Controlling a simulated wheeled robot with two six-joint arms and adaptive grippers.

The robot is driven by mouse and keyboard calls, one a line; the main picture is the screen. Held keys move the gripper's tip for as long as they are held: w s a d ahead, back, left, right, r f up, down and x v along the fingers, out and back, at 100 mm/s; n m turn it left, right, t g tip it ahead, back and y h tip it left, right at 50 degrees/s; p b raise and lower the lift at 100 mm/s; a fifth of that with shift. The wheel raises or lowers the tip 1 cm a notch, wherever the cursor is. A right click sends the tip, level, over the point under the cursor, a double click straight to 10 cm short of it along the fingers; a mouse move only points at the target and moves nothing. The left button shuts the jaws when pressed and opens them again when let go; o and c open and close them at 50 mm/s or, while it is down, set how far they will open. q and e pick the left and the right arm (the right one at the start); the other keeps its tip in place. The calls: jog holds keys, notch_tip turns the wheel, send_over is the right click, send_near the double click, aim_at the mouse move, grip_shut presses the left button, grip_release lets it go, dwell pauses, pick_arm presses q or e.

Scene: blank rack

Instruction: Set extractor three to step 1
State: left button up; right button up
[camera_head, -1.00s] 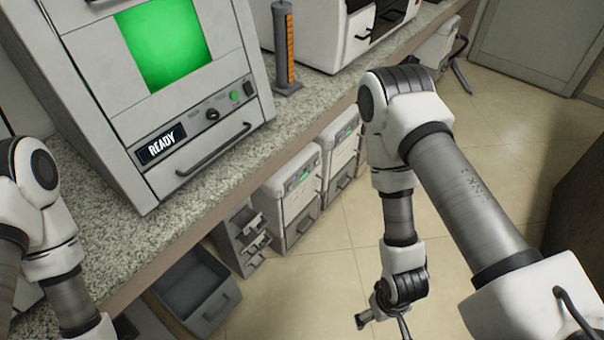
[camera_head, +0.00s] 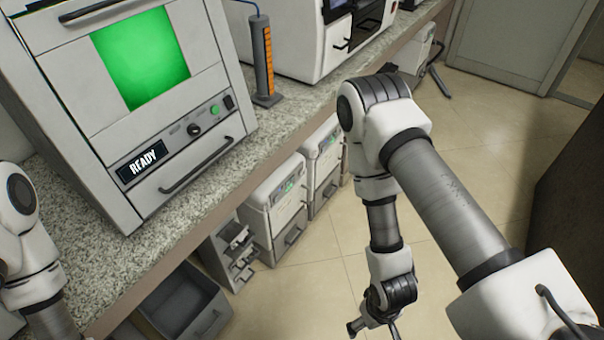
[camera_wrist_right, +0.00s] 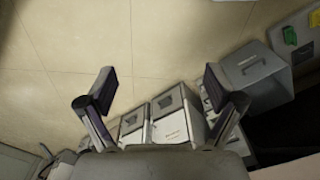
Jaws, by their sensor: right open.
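A grey cabinet machine (camera_head: 75,95) with a green lit window, a READY display (camera_head: 143,162), a dark knob (camera_head: 194,130) and a green button (camera_head: 215,109) stands on the counter. I cannot tell whether it is extractor three; no number is readable. My right gripper (camera_head: 372,326) hangs low over the floor, off the counter and away from the machine's panel. In the right wrist view my right gripper (camera_wrist_right: 157,88) has its two fingers wide apart with nothing between them. My left arm shows at the left edge, but its gripper is out of frame.
The speckled counter (camera_head: 190,220) runs diagonally. An orange-marked column (camera_head: 263,60) and a white machine (camera_head: 310,35) stand farther along it. Below are white units (camera_head: 275,205), a small rack (camera_head: 232,250) and an open grey bin (camera_head: 185,300). Tiled floor (camera_head: 470,160) is clear on the right.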

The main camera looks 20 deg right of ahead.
grip_shut()
dwell(1.3)
